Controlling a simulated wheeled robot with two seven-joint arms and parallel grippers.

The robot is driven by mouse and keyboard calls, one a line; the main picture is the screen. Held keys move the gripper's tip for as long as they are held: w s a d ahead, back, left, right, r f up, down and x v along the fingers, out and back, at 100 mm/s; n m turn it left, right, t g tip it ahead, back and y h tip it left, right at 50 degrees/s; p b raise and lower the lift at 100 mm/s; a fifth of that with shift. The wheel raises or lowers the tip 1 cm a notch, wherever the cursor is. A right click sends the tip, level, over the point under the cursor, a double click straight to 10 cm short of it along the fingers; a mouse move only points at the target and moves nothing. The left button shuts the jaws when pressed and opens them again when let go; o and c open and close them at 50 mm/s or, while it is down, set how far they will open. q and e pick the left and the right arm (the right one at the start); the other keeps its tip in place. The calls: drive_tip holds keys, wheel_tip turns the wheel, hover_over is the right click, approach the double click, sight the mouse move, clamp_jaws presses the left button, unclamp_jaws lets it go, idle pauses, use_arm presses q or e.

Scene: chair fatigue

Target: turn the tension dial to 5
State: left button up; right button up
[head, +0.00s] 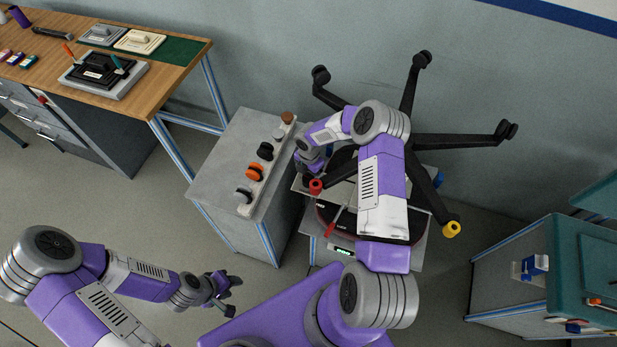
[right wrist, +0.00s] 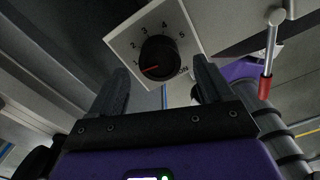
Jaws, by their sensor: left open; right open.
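The tension dial (right wrist: 160,55) is a round black knob on a pale square plate marked 1 to 5, seen in the right wrist view. Its red pointer line points left, close to the 1. My right gripper (right wrist: 160,82) is open, with one finger to each side of the dial in the picture; I cannot tell whether either touches it. In the head view my right gripper (head: 309,170) is beside the chair base, and the dial is hidden there. My left gripper (head: 222,291) is open and empty, low above the floor at the lower left.
A grey cabinet (head: 230,160) with black and orange knobs stands left of my right gripper. An upturned black chair base (head: 425,140) spreads its legs around my right arm. A red-tipped lever (right wrist: 266,75) is right of the dial. A workbench (head: 180,55) is at upper left.

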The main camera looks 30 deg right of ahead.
sight(309, 180)
drive_tip(key=shift+f, duration=1.45)
drive_tip(key=c, duration=1)
drive_tip(key=shift+c, duration=0.2)
